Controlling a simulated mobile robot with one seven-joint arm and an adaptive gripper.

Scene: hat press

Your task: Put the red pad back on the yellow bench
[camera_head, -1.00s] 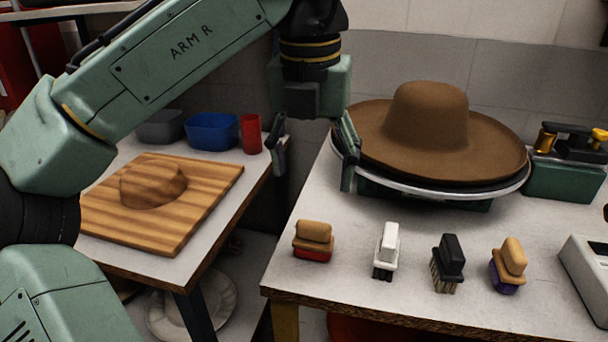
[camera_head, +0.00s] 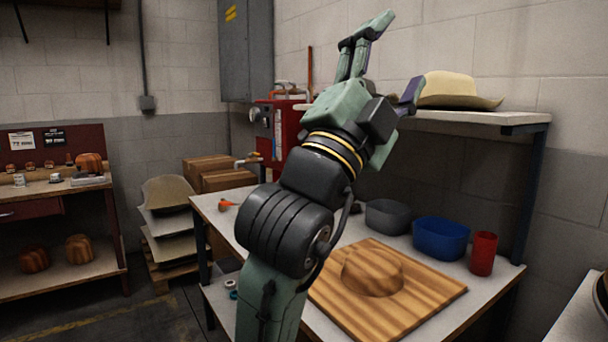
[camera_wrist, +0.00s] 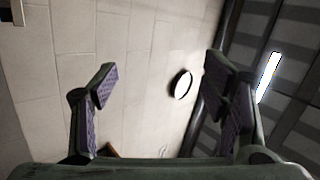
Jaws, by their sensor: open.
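No red pad shows in either current view. My gripper (camera_head: 396,58) is raised high in the head view, its fingers spread and pointing up, with nothing between them. In the wrist view, my gripper (camera_wrist: 165,88) is open and empty, facing the wall and ceiling. The rest of that bench is cut off. The earlier head view showed a yellow leg under it and a wood-handled, red-based pad on its top.
A side table (camera_head: 440,325) bears a striped board with a hat block (camera_head: 372,270), a grey bin (camera_head: 387,216), a blue bin (camera_head: 441,238) and a red cup (camera_head: 482,254). A shelf with a pale hat (camera_head: 450,90) is close behind my gripper. Floor shows at left.

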